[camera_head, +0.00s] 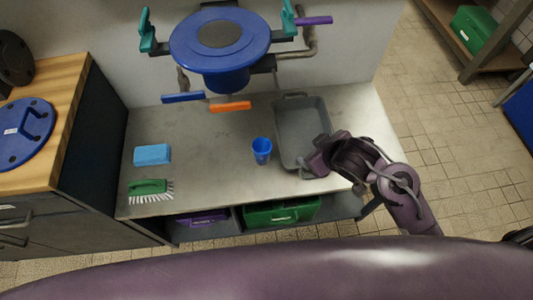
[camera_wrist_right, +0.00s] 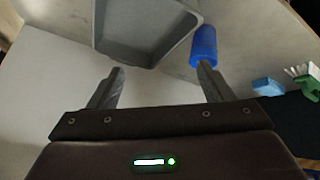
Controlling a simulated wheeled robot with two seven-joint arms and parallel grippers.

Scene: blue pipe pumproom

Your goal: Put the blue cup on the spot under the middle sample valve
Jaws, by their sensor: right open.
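The blue cup (camera_head: 261,151) stands on the grey worktop, left of the grey tray. It also shows in the right wrist view (camera_wrist_right: 203,46), just beyond the tip of one finger; I cannot tell if they touch. My right gripper (camera_head: 318,160) is over the tray's front right part, right of the cup. In the wrist view its fingers (camera_wrist_right: 160,68) are apart with nothing between them. A blue handle (camera_head: 183,97) and an orange handle (camera_head: 230,107) hang below the big blue wheel; which is the middle sample valve is unclear. The spot under it is not distinguishable. My left gripper is out of view.
The grey tray (camera_head: 281,138) lies right of the cup. A light blue sponge (camera_head: 152,154) and a green brush (camera_head: 148,187) lie at the left. The big blue wheel (camera_head: 190,42) overhangs the back. The worktop between sponge and cup is clear.

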